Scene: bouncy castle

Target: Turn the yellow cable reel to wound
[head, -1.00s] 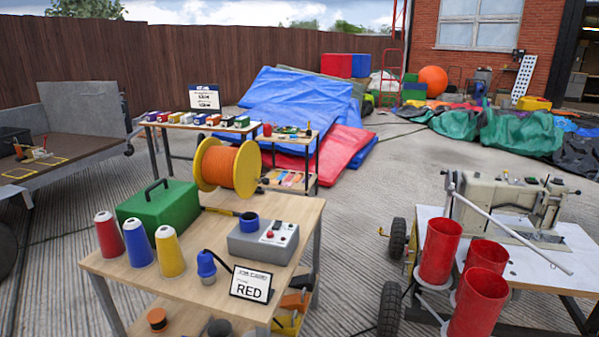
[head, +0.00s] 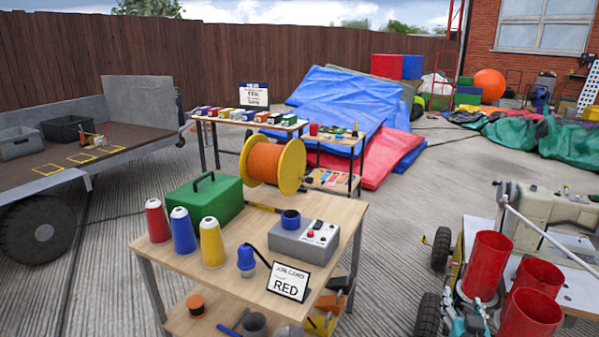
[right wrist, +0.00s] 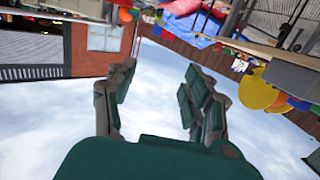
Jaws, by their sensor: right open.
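The yellow cable reel (head: 290,167), with orange cable wound around its core, stands at the back edge of the wooden workbench (head: 345,215). Its two yellow discs face left and right. My right gripper (head: 478,308) shows low at the right of the head view, beside the red cylinders, well apart from the reel. In the right wrist view my right gripper (right wrist: 160,78) is open and empty, with sky between its fingers. Yellow round shapes there, probably the reel (right wrist: 258,90), lie beyond it on the right. My left gripper is not in view.
On the bench are a green box (head: 205,198), coloured cones (head: 183,232), a grey control box (head: 304,238) and a RED sign (head: 288,281). Red cylinders (head: 488,265) stand near a sewing machine (head: 555,205). A trailer (head: 110,150) is at left. Concrete is clear between bench and machine.

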